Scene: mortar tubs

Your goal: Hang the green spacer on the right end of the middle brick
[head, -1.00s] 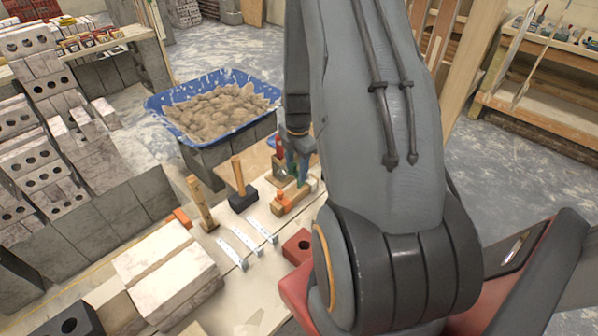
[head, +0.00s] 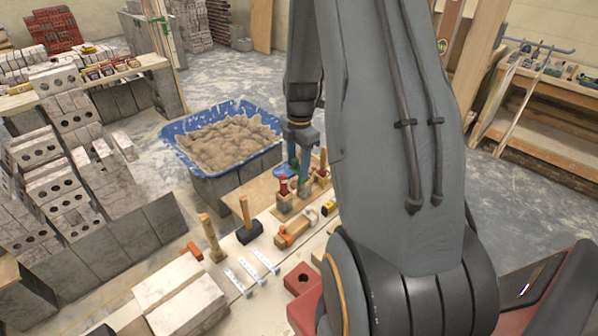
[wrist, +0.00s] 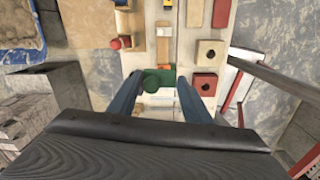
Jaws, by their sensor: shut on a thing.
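My gripper (wrist: 160,77) is shut on the green spacer (wrist: 158,82), which shows between the two blue fingertips in the wrist view. In the head view my gripper (head: 305,168) hangs above the far part of the work table, with a bit of the green spacer (head: 294,164) beside its fingers. The spacer looks apart from the table, but its exact height is hard to tell. Two pale bricks (head: 178,298) lie side by side at the near left of the table. I cannot tell which brick is the middle one.
A blue tub (head: 228,140) of mortar stands behind the table. A mallet (head: 249,231), an orange-ended wooden tool (head: 296,229), metal strips (head: 252,270) and a red block with a hole (head: 301,278) lie on the table. Stacked bricks (head: 50,190) stand left.

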